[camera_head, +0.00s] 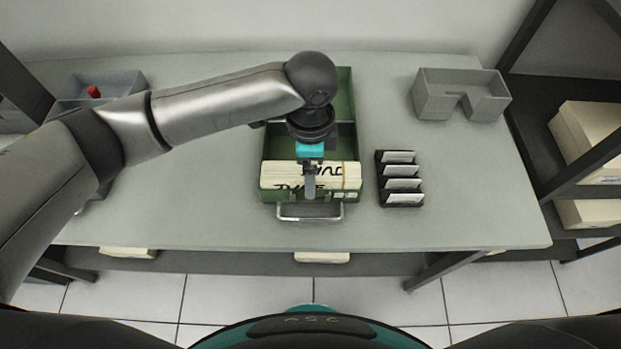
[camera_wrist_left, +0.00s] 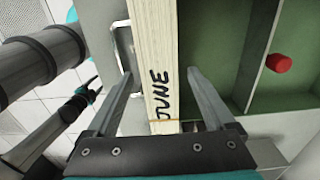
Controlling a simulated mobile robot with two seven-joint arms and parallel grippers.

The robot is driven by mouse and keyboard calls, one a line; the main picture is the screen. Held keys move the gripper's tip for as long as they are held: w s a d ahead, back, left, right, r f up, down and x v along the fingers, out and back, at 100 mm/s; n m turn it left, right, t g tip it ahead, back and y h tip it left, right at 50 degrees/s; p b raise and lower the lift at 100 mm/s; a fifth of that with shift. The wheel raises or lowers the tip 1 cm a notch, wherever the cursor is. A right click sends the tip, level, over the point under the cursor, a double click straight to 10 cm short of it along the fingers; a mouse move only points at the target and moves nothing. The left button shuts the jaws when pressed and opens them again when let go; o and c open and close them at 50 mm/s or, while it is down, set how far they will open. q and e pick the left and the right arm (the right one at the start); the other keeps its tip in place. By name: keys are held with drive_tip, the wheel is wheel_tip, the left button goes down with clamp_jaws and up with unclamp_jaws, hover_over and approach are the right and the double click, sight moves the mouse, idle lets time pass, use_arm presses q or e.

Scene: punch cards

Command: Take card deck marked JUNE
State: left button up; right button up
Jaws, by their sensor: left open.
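The JUNE card deck (camera_head: 338,176) is a cream block of cards with black lettering and a thin band, lying in the near part of a green box (camera_head: 347,110). In the left wrist view the deck (camera_wrist_left: 160,55) shows JUNE along its face. My left gripper (camera_head: 309,190) is over the deck, pointing down. In the wrist view its open fingers (camera_wrist_left: 161,74) stand on either side of the deck; I cannot tell whether they touch it. A small dark and teal end at the left of that view looks like my right gripper (camera_wrist_left: 90,90); its jaws are unclear.
The green box has a metal handle (camera_head: 310,213) at its front. A black rack of cards (camera_head: 400,180) stands to its right. A grey notched bin (camera_head: 462,90) is at the back right. A grey tray (camera_head: 125,80) with a red object (camera_head: 94,92) is at the back left.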

use_arm(q)
clamp_jaws()
idle(0.7)
drive_tip(key=shift+r, duration=0.1)
